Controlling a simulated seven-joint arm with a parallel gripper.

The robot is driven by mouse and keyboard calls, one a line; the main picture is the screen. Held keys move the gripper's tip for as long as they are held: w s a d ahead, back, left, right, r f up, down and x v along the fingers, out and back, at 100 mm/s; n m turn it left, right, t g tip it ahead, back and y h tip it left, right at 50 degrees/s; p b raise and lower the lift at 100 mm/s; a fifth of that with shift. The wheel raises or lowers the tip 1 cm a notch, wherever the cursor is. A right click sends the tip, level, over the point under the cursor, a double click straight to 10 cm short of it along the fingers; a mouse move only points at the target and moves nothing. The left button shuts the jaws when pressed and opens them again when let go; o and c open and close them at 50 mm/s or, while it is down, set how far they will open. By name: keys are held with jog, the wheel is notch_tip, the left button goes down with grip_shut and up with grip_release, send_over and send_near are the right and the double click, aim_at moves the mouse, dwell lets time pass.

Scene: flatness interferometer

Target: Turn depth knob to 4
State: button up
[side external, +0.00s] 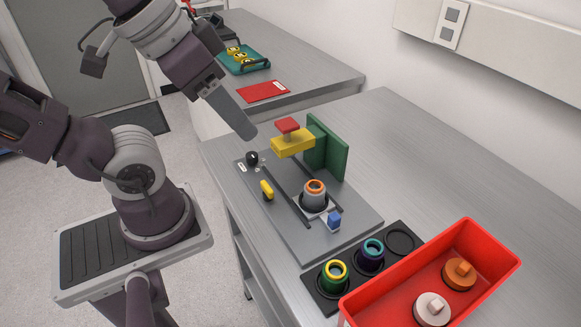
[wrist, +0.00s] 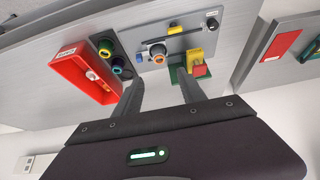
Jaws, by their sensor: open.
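A small black knob (side external: 252,158) sits at the far left corner of the grey instrument plate (side external: 345,234), beside a small white label; I take it to be the depth knob. It also shows in the wrist view (wrist: 212,23) near the plate's upper right. Its setting and the label's text are too small to read. My gripper (side external: 246,133) is in the air above that end of the plate, apart from the knob. In the wrist view my gripper (wrist: 160,85) has its two fingers spread, with nothing between them.
A green upright (side external: 335,150) carries a yellow arm (side external: 292,146) with a red top, near the knob. A yellow lever (side external: 266,189), an orange-ringed cylinder (side external: 314,197) and a blue block (side external: 334,219) stand on the plate. A black holder (side external: 322,292) and red bin (side external: 490,250) are in front.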

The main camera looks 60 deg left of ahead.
notch_tip(320, 180, up, 4)
jog(key=f, duration=0.1)
jog(key=n+g+h, duration=0.3)
jog(key=n+g, duration=0.6)
send_over(252, 154)
jog(key=w+a, duration=0.2)
notch_tip(252, 154, down, 20)
jog(key=shift+r, duration=0.1)
jog(key=x, duration=0.6)
jog(key=shift+d+f, duration=0.1)
jog(key=shift+f, duration=0.15)
jog(key=shift+c, duration=0.2)
grip_shut()
